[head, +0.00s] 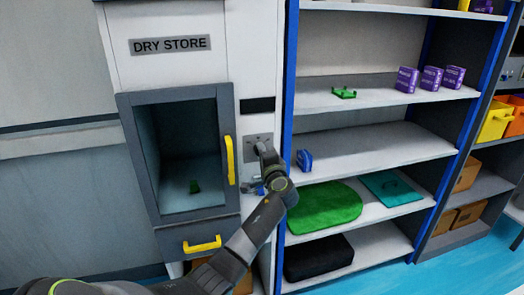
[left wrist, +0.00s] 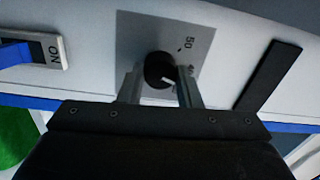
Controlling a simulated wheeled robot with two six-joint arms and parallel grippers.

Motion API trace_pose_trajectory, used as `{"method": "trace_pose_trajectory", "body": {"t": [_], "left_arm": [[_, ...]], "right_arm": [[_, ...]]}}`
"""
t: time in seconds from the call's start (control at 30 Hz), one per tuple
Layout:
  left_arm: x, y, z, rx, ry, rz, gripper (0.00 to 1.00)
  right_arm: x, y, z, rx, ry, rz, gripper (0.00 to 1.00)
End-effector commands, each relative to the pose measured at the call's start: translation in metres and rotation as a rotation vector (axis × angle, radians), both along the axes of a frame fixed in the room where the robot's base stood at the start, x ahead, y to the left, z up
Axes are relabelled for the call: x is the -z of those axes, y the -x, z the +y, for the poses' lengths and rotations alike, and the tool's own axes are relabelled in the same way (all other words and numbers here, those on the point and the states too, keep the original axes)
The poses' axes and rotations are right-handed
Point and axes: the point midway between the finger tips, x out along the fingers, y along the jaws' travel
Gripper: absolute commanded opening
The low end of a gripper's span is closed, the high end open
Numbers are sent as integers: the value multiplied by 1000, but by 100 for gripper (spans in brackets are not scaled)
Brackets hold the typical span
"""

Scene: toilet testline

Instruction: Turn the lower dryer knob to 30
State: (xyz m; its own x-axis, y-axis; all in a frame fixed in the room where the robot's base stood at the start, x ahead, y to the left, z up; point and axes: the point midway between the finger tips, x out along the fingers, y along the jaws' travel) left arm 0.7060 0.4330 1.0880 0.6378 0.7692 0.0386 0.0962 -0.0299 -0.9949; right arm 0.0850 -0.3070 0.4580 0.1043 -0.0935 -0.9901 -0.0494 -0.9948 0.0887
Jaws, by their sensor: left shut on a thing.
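A round black knob (left wrist: 158,66) with a white pointer mark sits on a grey dial plate (left wrist: 205,50) in the left wrist view. The number 50 reads clearly beside it, with a smaller, unclear mark near the right finger. My left gripper (left wrist: 160,80) has one finger on each side of the knob and is shut on it. In the head view my left gripper (head: 262,150) reaches the dial plate (head: 250,141) on the dryer's white front panel, right of its door. The knob is hidden there. My right gripper is not in view.
A blue rocker switch (left wrist: 18,52) marked ON is beside the dial plate. The DRY STORE cabinet (head: 120,60) has a grey-framed door (head: 130,130) with a yellow handle (head: 229,160). Shelves (head: 385,143) with purple boxes (head: 431,78) and a green mat (head: 323,208) stand close at right.

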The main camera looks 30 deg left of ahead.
Motion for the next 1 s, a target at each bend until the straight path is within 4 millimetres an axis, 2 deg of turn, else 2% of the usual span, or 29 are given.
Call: {"method": "trace_pose_trajectory", "body": {"t": [0.1, 0.5, 1.0], "left_arm": [[-1, 1, 0, 0, -69, 86, 8], [0, 1, 0, 0, -266, 318, 8], [2, 1, 0, 2, -352, 417, 8]], "right_arm": [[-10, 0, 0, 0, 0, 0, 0], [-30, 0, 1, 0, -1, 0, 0], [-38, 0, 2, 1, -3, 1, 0]]}}
